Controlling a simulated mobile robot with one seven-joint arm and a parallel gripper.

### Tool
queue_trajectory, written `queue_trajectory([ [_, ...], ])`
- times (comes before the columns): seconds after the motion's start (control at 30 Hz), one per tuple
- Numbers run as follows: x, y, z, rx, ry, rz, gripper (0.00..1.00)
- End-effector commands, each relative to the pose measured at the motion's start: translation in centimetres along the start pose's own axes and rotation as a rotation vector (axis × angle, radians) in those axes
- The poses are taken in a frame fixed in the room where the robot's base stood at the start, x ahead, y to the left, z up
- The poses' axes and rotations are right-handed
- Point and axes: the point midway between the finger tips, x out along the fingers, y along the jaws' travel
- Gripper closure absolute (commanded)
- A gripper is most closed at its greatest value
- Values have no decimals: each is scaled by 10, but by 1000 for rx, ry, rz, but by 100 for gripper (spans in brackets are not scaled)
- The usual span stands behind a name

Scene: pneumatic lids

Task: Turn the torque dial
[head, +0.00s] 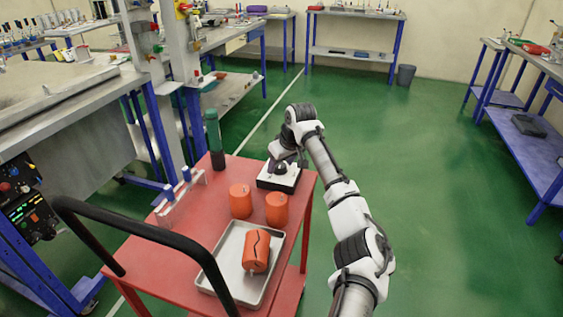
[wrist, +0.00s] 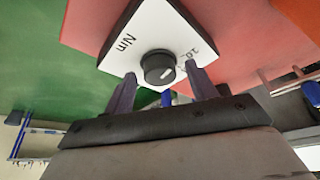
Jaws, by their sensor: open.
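The torque dial is a dark round knob (wrist: 159,67) with a light pointer mark, set in a white face (wrist: 128,40) marked "Nm" and "10" in the wrist view. In the head view its white-topped black box (head: 278,182) sits at the far right corner of the red cart. My gripper (wrist: 162,84) is open, its two fingers apart on either side of the knob's near edge in the picture. I cannot tell whether they touch it. In the head view my gripper (head: 281,163) is over the box and partly hides the knob.
The red cart (head: 180,245) also carries two orange cylinders (head: 240,201), a metal tray (head: 226,252) with an orange part (head: 256,251), a green-topped bottle (head: 214,140) and a small rack (head: 180,197). A black handle (head: 150,232) crosses its near side. Green floor is clear to the right.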

Motion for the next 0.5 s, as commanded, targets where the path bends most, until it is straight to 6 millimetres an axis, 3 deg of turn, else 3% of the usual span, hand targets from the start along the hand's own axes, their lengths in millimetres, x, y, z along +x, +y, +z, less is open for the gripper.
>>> queue_trajectory([
  [0.23, 0, 0, 0, 0, 1, 0, 44],
  [0.5, 0, 0, 0, 0, 1, 0, 80],
])
